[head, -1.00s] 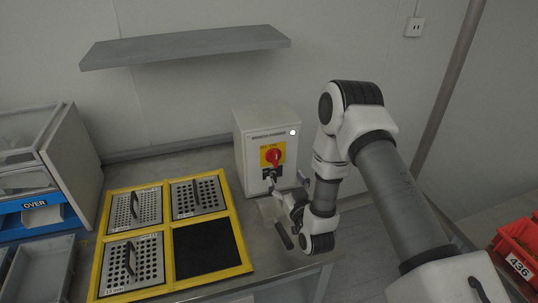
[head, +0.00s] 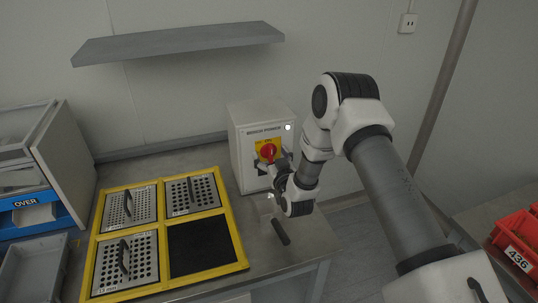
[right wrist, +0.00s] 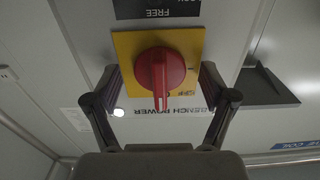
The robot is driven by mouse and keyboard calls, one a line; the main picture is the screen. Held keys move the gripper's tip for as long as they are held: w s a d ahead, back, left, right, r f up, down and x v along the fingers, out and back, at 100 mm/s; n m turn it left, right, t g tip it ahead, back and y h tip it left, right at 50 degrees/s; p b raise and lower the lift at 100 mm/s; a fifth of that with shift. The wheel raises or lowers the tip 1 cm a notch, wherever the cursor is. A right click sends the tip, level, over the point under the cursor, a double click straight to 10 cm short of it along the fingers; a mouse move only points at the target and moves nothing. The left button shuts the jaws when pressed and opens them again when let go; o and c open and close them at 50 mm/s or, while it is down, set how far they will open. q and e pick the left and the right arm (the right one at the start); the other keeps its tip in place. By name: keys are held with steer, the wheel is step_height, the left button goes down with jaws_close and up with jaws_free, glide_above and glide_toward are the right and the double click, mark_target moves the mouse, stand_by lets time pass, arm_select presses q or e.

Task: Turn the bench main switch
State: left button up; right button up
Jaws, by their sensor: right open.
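The bench main switch is a red rotary knob (head: 268,151) on a yellow plate (head: 263,143), on the front of a white box (head: 243,125) marked BENCH POWER. In the right wrist view the red knob (right wrist: 160,72) and yellow plate (right wrist: 188,42) show close up and upside down. My right gripper (right wrist: 160,85) is open, with one finger on each side of the knob and a gap to it. In the head view my right gripper (head: 278,172) is in front of the box, partly covering the plate's lower part. My left gripper is out of view.
A yellow frame (head: 164,237) with perforated, handled plates and a black pad lies left of the box. A dark handle-like object (head: 281,232) lies near the bench edge. A grey shelf (head: 180,42) hangs above. Red bins (head: 518,238) stand far right.

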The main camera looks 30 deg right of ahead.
steer(key=c, duration=1.1)
steer(key=shift+r+n+p, duration=0.2)
steer(key=shift+n+p, duration=0.3)
steer(key=shift+n, duration=0.3)
steer(key=n+p, duration=0.1)
steer(key=n, duration=0.2)
steer(key=n+p, duration=0.2)
steer(key=n, duration=0.2)
steer(key=shift+n, duration=0.3)
steer(key=shift+f+n+p, duration=0.15)
steer(key=shift+n+p, duration=0.25)
steer(key=shift+n, duration=0.3)
steer(key=o, duration=1.1)
